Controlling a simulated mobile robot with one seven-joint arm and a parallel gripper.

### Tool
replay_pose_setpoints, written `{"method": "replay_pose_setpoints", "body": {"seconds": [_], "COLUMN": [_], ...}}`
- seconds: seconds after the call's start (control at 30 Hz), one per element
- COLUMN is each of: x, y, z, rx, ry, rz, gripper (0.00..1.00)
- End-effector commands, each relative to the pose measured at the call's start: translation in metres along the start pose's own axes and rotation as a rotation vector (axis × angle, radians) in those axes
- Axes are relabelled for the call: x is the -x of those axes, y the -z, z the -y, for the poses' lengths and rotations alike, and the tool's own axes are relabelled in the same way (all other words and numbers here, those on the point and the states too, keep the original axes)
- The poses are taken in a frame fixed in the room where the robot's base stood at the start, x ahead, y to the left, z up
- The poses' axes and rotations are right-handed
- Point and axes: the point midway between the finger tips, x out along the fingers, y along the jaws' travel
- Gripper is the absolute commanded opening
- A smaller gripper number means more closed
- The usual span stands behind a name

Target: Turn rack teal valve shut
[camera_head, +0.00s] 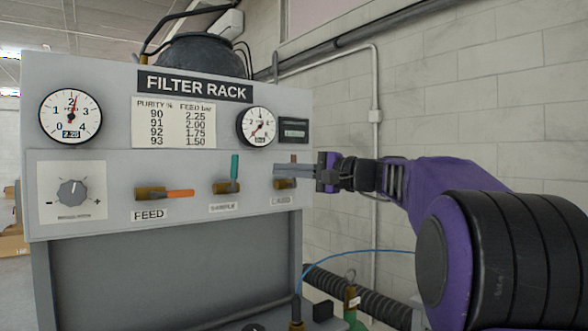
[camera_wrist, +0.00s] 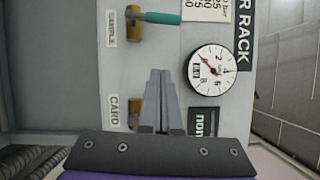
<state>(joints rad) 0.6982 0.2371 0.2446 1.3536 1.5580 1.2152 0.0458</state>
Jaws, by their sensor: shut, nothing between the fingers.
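The teal valve handle (camera_head: 235,167) is on the middle valve of the filter rack, above a label that looks like SAMPLE. It stands upright from its brass body (camera_head: 226,188). In the wrist view the teal handle (camera_wrist: 162,18) lies at the top, pointing right from its brass body. My gripper (camera_head: 280,169) is shut and empty, in front of the right-hand valve and to the right of the teal handle. Its closed fingertips (camera_wrist: 159,74) show in the wrist view, apart from the teal handle. They partly hide the right-hand valve.
An orange-handled FEED valve (camera_head: 166,193) is on the left, its handle horizontal. The right-hand brass valve (camera_head: 285,184) is close behind my fingers. Left gauge (camera_head: 70,116), right gauge (camera_head: 257,126) and a small display (camera_head: 294,131) sit above. A knob (camera_head: 72,193) is far left.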

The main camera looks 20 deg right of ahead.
Motion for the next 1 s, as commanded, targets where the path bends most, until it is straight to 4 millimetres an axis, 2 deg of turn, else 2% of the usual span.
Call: {"method": "replay_pose_setpoints", "body": {"seconds": [0.1,0.23,0.3,0.5,1.0], "x": [-0.028,-0.052,-0.052,-0.057,-0.059], "y": [-0.001,-0.003,-0.017,-0.035,-0.043], "z": [0.001,0.001,0.0,0.0,0.0], "rx": [-0.001,0.0,0.002,0.0,0.026], "ry": [-0.001,-0.001,-0.002,-0.001,-0.013], "rz": [0.004,0.003,0.0,-0.001,0.001], "gripper": [0.0,0.0,0.0,0.0,0.0]}}
